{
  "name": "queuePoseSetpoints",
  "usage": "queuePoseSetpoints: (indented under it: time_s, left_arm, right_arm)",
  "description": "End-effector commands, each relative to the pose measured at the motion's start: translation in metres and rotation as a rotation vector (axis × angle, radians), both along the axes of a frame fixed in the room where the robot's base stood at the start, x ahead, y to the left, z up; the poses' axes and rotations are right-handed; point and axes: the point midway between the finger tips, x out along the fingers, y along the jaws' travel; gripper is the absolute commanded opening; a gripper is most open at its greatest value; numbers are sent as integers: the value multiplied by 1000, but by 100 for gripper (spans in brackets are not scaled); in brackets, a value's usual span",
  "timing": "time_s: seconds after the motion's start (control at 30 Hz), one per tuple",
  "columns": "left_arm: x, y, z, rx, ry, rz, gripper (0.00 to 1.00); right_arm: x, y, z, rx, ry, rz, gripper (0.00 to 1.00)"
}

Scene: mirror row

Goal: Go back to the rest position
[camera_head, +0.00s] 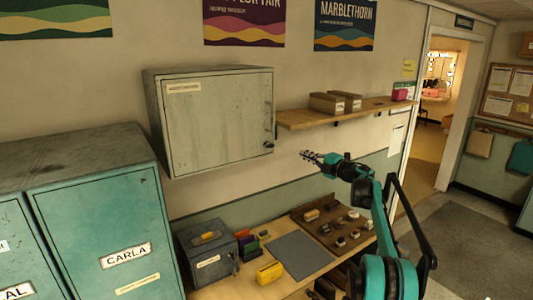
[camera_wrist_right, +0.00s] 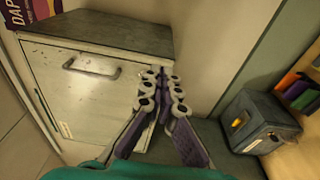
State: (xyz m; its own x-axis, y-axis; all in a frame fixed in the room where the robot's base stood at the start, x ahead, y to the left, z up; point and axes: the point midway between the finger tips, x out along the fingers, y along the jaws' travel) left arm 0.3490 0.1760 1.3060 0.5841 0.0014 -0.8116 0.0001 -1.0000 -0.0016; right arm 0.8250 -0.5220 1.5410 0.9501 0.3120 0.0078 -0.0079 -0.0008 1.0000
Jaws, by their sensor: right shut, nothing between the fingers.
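My right gripper (camera_head: 308,156) is raised over the workbench, just right of the grey wall cabinet (camera_head: 215,125) in the head view. Its fingers are shut with nothing between them. In the right wrist view the closed fingertips (camera_wrist_right: 160,88) overlap the right edge of the cabinet (camera_wrist_right: 85,95); I cannot tell how far apart they are in depth. My left gripper is not in view.
A wooden shelf (camera_head: 300,120) with boxes is behind the gripper. Below, the workbench (camera_head: 235,288) bears a grey metal box (camera_head: 207,262), a yellow block (camera_head: 269,272), a grey mat (camera_head: 297,254) and a brown tray of small items. Teal lockers (camera_head: 110,235) stand at left.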

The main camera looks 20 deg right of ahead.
Motion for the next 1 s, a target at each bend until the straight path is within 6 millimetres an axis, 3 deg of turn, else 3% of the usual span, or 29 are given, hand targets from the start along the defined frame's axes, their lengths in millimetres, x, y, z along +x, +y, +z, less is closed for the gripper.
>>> queuePoseSetpoints:
  time_s: [0.17,0.27,0.43,0.57,0.67,0.77,1.0]
  left_arm:
    - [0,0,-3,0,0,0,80]
    - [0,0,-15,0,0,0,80]
    - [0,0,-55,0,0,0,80]
    - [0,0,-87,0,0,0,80]
    - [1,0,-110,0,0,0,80]
    - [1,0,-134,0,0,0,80]
    - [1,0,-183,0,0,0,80]
  right_arm:
    - [0,3,3,9,-7,-6,0]
    - [1,15,13,52,-33,-45,0]
    - [-12,49,37,239,-105,-199,0]
    - [-43,77,34,434,-117,-342,0]
    - [-78,97,11,587,-89,-447,0]
    - [-119,119,-30,740,-29,-548,0]
    - [-229,182,-172,1048,221,-746,0]
